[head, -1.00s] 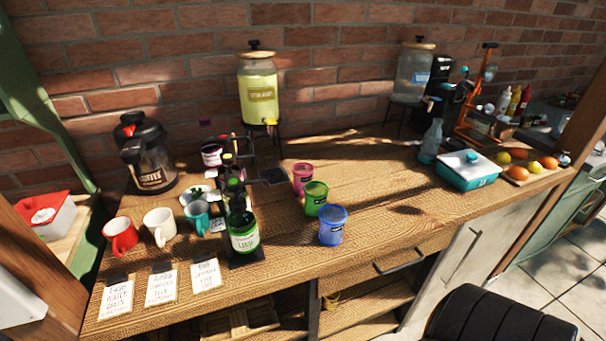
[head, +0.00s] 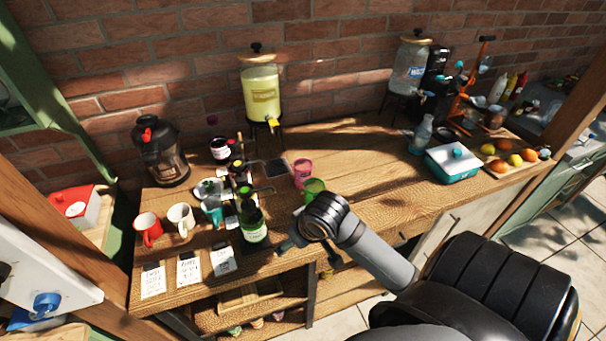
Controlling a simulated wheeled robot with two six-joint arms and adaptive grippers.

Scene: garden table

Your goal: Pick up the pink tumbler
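The pink tumbler (head: 302,174) stands upright on the wooden table, near the middle and in front of the yellow drink dispenser. A green tumbler (head: 314,190) stands just in front of it, its lower part partly covered by my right arm. The blue tumbler is not visible. My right arm reaches in from the lower right, and my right gripper (head: 290,240) is low over the table's front edge, nearer to me than the pink tumbler and apart from it. Its fingers are small and unclear, so I cannot tell how far they are open. My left gripper is not in view.
A dark green bottle (head: 252,222) stands left of my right gripper. Several bottles and mugs crowd the left side, with a coffee pot (head: 160,152) behind. A teal box (head: 453,162) and a glass bottle (head: 421,135) stand at right. Bare wood lies right of the pink tumbler.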

